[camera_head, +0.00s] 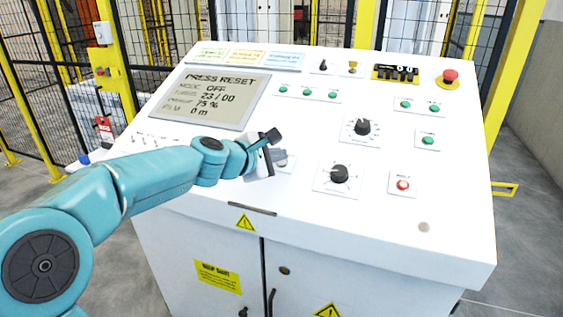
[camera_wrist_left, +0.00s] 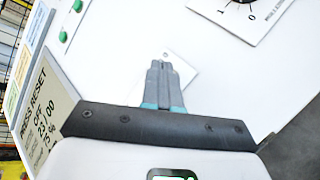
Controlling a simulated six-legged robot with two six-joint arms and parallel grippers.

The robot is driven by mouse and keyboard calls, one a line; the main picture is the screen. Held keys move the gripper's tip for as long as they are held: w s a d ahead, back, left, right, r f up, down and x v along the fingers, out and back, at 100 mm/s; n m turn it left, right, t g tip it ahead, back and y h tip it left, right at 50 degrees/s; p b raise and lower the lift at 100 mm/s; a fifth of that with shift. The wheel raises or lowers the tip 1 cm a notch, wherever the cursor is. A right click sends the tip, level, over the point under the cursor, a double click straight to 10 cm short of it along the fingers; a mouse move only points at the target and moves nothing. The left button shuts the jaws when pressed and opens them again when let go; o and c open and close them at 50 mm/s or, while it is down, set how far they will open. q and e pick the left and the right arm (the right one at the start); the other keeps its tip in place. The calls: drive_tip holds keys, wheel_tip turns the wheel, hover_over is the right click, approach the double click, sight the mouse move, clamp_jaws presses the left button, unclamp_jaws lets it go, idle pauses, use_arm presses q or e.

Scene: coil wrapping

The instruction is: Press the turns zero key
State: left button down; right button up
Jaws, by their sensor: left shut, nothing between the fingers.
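The white sloped control panel (camera_head: 300,185) fills the head view's middle. My left gripper (camera_head: 280,160) is shut and empty, low over the panel's left-centre part. Its fingers cover most of a small white plate (camera_head: 289,167) there. This plate also shows behind the fingertips in the left wrist view (camera_wrist_left: 184,69). Its key and label are hidden or too small to read, so I cannot tell if it is the turns zero key or if the fingers touch it. The screen (camera_head: 210,99) reads PRESS RESET, mode OFF, turns 23 / 00, 75 %, 0 m.
Rotary knobs (camera_head: 362,128) and (camera_head: 339,174) stand right of my gripper. A red button (camera_head: 402,185), green buttons (camera_head: 428,140), a black-and-yellow counter (camera_head: 396,73) and a red mushroom stop (camera_head: 449,77) lie further right. Yellow-framed mesh fencing stands behind. The panel's lower right is mostly clear.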

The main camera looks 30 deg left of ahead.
use_arm(q)
drive_tip(key=shift+w+f+b, duration=0.15)
drive_tip(key=shift+f+b, duration=0.25)
drive_tip(key=shift+f, duration=0.05)
idle(0.4)
drive_tip(key=shift+r, duration=0.1)
drive_tip(key=shift+s+r+p, duration=0.3)
drive_tip(key=shift+r+p, duration=0.35)
drive_tip(key=shift+r, duration=0.05)
drive_tip(key=r+p, duration=0.1)
drive_tip(key=s+r+p, duration=0.1)
drive_tip(key=r, duration=0.1)
drive_tip(key=s+r+p, duration=0.1)
drive_tip(key=p, duration=0.1)
drive_tip(key=shift+d+r, duration=0.25)
drive_tip(key=shift+d, duration=0.05)
idle(0.9)
